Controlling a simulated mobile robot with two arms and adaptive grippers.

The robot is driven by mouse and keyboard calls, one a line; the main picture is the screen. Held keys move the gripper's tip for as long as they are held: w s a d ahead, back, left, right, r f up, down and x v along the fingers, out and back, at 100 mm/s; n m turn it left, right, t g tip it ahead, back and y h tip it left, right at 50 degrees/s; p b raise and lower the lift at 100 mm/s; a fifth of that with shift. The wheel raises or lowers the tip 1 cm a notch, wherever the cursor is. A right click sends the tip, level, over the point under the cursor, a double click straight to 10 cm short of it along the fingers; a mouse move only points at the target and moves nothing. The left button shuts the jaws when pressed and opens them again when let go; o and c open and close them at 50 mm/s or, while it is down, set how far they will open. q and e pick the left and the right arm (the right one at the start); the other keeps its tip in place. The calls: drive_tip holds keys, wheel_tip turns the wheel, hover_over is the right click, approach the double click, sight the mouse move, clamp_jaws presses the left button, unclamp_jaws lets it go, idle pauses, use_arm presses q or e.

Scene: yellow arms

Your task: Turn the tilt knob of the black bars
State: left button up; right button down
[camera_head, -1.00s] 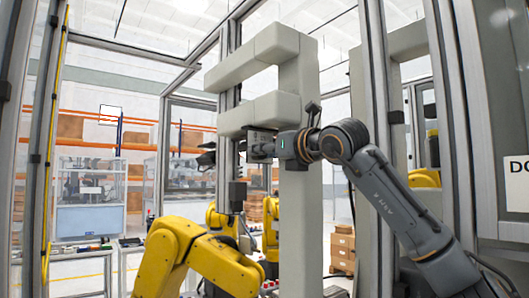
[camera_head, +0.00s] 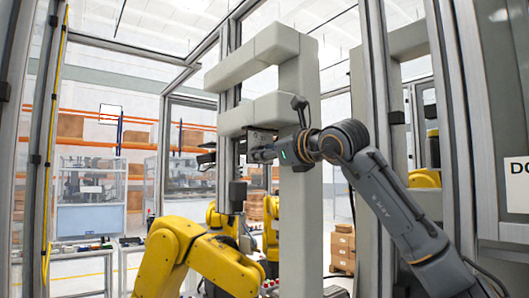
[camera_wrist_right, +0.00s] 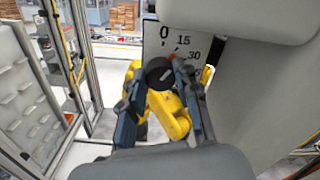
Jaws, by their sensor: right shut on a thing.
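The knob (camera_wrist_right: 159,74) is a round black disc with a pale line across it, seen in the right wrist view. It sits at a pale dial plate (camera_wrist_right: 152,43) marked 0, 15 and 30, with a small red-orange mark near it. My right gripper (camera_wrist_right: 160,77) has one finger on each side of the knob and is shut on it. In the head view my right gripper (camera_head: 262,153) reaches left past the grey upright, and the knob is hidden there. I cannot clearly make out the black bars. My left gripper is not in view.
A thick grey upright (camera_head: 298,220) with grey horizontal beams (camera_head: 252,58) stands close to my right arm. A yellow robot arm (camera_head: 190,258) is below. Metal frame posts (camera_head: 460,120) stand at the right. Shelves and cartons (camera_head: 343,250) are farther back.

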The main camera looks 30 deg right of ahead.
drive_tip(key=shift+r+n, duration=0.1)
drive_tip(key=shift+n, duration=0.2)
drive_tip(key=c, duration=1)
unclamp_jaws()
drive_tip(key=shift+s, duration=0.1)
drive_tip(key=s, duration=0.4)
drive_tip(key=s+d, duration=0.1)
drive_tip(key=s, duration=0.6)
drive_tip(key=shift+s+d, duration=0.3)
drive_tip(key=shift+s, duration=0.05)
